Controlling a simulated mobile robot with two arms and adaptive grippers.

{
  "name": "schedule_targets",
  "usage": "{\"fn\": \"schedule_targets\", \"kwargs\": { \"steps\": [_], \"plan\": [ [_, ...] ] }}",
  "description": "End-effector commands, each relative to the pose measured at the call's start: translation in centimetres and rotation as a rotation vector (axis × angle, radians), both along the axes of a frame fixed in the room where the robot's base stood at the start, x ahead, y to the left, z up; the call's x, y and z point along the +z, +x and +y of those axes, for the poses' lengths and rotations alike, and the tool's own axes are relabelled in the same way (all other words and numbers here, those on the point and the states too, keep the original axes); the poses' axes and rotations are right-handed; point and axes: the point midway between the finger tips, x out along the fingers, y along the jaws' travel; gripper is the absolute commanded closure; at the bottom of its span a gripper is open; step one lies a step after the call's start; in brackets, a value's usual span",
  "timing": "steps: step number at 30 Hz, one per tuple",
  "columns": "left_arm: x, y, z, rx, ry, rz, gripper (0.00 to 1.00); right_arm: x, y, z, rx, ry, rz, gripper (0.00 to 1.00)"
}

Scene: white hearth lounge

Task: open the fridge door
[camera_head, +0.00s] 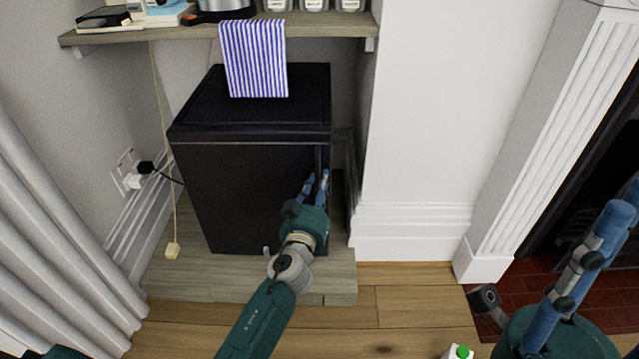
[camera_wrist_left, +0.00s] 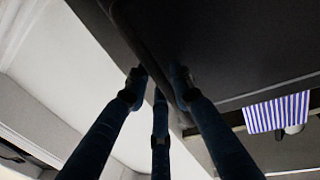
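The fridge (camera_head: 250,190) is a small black box on a low wooden plinth in the alcove. Its front door looks shut. A slim dark vertical handle (camera_head: 318,158) runs along the door's right edge. My left gripper (camera_head: 316,182) is at that edge, its blue fingers apart and reaching up beside the handle. In the left wrist view, the dark handle edge (camera_wrist_left: 138,42) runs between the spread fingertips; whether they touch it I cannot tell. My right gripper (camera_head: 535,255) is at the lower right, fingers spread, empty and away from the fridge.
A wooden shelf (camera_head: 185,33) with kitchen items hangs above; a striped cloth (camera_head: 254,60) drapes from it over the fridge top. A cord (camera_head: 165,140) hangs left, near a wall socket. A white wall is right of the alcove, then a fireplace. A green-capped carton (camera_head: 459,352) is at the bottom.

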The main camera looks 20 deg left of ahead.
Motion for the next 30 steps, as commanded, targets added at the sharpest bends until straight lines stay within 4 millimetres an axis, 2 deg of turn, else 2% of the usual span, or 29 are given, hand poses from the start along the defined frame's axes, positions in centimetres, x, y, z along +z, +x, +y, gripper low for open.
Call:
{"fn": "schedule_targets", "kwargs": {
  "steps": [1, 2, 3, 13, 20, 26, 30],
  "plan": [
    [0.0, 0.0, 0.0, 0.000, 0.000, 0.000, 0.92, 0.0, 0.0, 0.0, 0.000, 0.000, 0.000, 0.60],
    [0.0, 0.0, 0.0, 0.000, 0.000, 0.000, 0.98, 0.0, 0.0, 0.0, 0.000, 0.000, 0.000, 0.60],
    [0.0, 0.0, 0.0, 0.000, 0.000, 0.000, 1.00, 0.0, 0.0, 0.0, 0.000, 0.000, 0.000, 0.60],
    [0.0, -0.4, 0.0, -0.007, 0.001, 0.001, 1.00, 0.2, 0.0, 0.0, 0.000, 0.000, 0.000, 0.60],
    [0.1, -2.1, 0.0, -0.055, 0.002, 0.002, 1.00, 1.1, -0.1, 0.0, 0.000, 0.001, -0.004, 0.60],
    [0.2, -4.9, 0.0, -0.137, 0.004, 0.004, 1.00, -0.7, 6.8, 1.6, -0.018, -0.094, 0.293, 0.60],
    [0.2, -7.0, 0.2, -0.207, 0.004, 0.004, 1.00, -3.4, 11.2, 2.4, -0.029, -0.162, 0.514, 0.60]
  ]
}}
